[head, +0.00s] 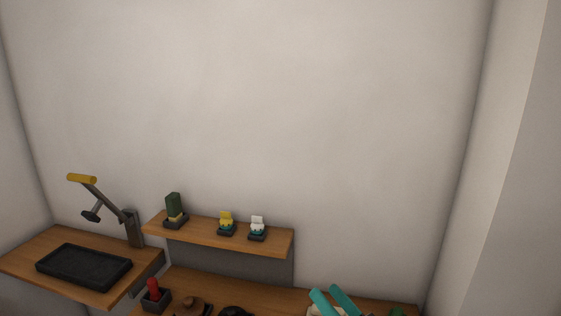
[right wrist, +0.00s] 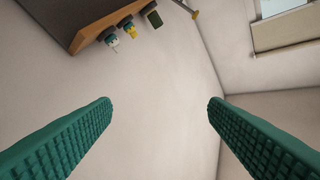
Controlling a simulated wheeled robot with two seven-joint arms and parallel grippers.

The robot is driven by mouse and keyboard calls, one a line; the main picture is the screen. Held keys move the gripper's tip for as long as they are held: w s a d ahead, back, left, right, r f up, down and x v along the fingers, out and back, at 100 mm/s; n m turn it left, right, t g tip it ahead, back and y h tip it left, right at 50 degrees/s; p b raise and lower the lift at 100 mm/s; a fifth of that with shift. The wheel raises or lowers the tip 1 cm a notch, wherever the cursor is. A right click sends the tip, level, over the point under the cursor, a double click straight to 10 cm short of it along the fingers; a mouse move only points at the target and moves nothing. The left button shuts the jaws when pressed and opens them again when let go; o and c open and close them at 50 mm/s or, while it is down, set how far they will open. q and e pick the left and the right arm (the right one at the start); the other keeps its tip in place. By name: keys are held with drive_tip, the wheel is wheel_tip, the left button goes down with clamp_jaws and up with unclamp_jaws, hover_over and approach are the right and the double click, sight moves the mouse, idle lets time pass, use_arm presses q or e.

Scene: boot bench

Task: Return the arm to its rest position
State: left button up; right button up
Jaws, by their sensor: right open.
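My right gripper (head: 335,303) shows at the bottom edge of the head view, its teal fingers rising above the workbench. In the right wrist view its two ridged green fingers (right wrist: 160,106) are spread wide, with nothing between them but pale wall. The gripper is open and empty. Most of the right arm is out of view. My left gripper is not in the head view.
A wooden shelf (head: 210,235) holds a green block (head: 174,207), a yellow-topped item (head: 226,222) and a white-topped item (head: 257,228). Left are a black tray (head: 84,267) and a yellow-handled lever (head: 82,178). A red-handled item (head: 154,288) stands on the workbench (head: 210,287).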

drive_tip(key=s+d+f+m+g+h, duration=0.25)
drive_tip(key=d+f+m+h, duration=0.4)
drive_tip(key=m, duration=0.65)
drive_tip(key=s+d+f+m+g+h, duration=0.1)
drive_tip(key=s+d+f+m+h, duration=0.3)
drive_tip(key=d+f+m+h, duration=0.55)
drive_tip(key=s+a+f+m+g+y, duration=0.25)
drive_tip(key=s+m+g, duration=0.3)
drive_tip(key=s, duration=0.45)
drive_tip(key=s+a+f+m+g+y, duration=0.1)
drive_tip(key=s+a+f+m+g, duration=0.1)
drive_tip(key=s+f+m+g, duration=0.45)
wheel_tip(320, 180, down, 26)
drive_tip(key=s+r+b, duration=0.1)
drive_tip(key=s+b, duration=0.2)
drive_tip(key=b, duration=0.1)
drive_tip(key=s+d+f+b, duration=0.1)
drive_tip(key=s+f, duration=0.7)
drive_tip(key=f, duration=0.3)
drive_tip(key=s+d+f+b, duration=0.1)
drive_tip(key=s+f+b, duration=0.1)
drive_tip(key=s+f, duration=0.6)
wheel_tip(320, 180, down, 3)
drive_tip(key=shift+s+d+f+g, duration=0.1)
drive_tip(key=shift+s+d+g, duration=0.15)
drive_tip(key=shift+s+g, duration=0.15)
drive_tip(key=shift+h, duration=0.25)
